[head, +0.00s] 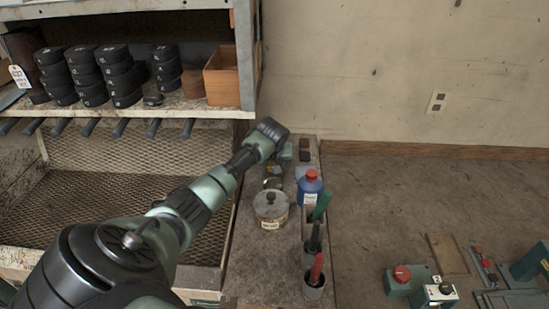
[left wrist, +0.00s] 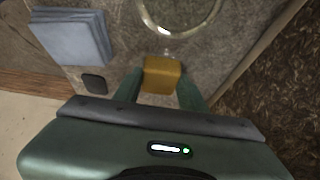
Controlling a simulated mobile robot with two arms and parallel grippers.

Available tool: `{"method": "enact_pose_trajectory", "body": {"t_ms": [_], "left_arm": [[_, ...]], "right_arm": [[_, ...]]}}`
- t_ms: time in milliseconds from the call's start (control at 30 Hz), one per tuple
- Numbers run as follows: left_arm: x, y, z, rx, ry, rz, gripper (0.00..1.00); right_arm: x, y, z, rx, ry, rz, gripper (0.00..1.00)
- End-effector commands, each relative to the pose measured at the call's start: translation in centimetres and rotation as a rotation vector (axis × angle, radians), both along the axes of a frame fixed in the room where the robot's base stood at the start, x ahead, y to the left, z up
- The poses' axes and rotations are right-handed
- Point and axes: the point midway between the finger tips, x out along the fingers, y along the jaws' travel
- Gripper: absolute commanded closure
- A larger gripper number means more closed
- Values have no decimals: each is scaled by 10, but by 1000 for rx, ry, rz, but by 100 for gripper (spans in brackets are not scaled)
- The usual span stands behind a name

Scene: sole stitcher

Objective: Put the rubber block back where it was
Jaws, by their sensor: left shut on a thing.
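The amber-yellow rubber block (left wrist: 162,76) sits between the two green fingers of my left gripper (left wrist: 160,90) in the left wrist view. The fingers are shut on its sides. The bench top shows close around it, but I cannot tell whether the block touches it. In the head view my left gripper (head: 283,156) is at the far end of the narrow bench, partly hidden by my wrist. The block cannot be made out there. My right gripper is not in view.
Near the block are a round glass dish (left wrist: 180,18), a grey-blue stack (left wrist: 72,38) and a small dark piece (left wrist: 94,83). A shelf (head: 190,108) stands left.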

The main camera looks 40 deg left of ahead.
Motion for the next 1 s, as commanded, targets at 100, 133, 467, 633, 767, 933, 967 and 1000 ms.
{"method": "enact_pose_trajectory", "body": {"t_ms": [100, 133, 467, 633, 767, 933, 967, 1000], "left_arm": [[0, 0, -6, 1, -1, 0, 91], [0, 0, -6, 1, -2, 0, 91], [0, 0, -10, 1, -2, 0, 56], [0, 0, -10, 1, -2, 0, 37], [1, 0, -9, 1, -2, 0, 37], [0, 0, -4, 2, -2, -1, 37], [-1, -1, -3, 2, -2, -1, 37], [-2, -2, 1, 2, -4, -2, 37]], "right_arm": [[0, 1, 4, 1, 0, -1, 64], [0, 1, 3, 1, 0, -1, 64], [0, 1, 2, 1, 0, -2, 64], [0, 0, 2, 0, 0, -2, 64], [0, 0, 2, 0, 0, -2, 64], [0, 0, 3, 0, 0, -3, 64], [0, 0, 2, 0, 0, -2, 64], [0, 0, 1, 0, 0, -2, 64]]}}
